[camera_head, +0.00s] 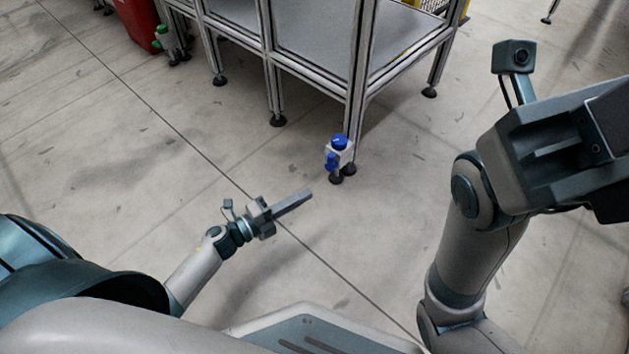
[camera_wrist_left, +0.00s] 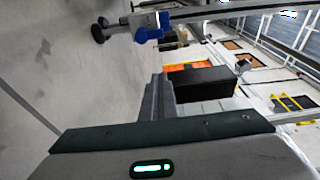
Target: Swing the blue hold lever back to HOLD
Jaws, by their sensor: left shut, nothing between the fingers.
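The blue hold lever (camera_head: 331,162) is on a small white fixture (camera_head: 347,152) with a blue cap (camera_head: 340,142), low on a table leg near the floor. The lever appears to hang downward; its exact angle is too small to tell. In the left wrist view the blue part (camera_wrist_left: 150,32) shows at the top, apart from my fingers. My left gripper (camera_head: 308,193) is shut and empty, below and left of the fixture in the head view; its fingers also show in the left wrist view (camera_wrist_left: 157,90). My right arm is at the right; its fingertips cannot be made out.
A metal-framed table (camera_head: 357,75) stands on several legs with black feet. Another fixture with green parts (camera_head: 162,38) is beside a red bin (camera_head: 138,22) at the upper left. The floor between my left gripper and the blue fixture is clear.

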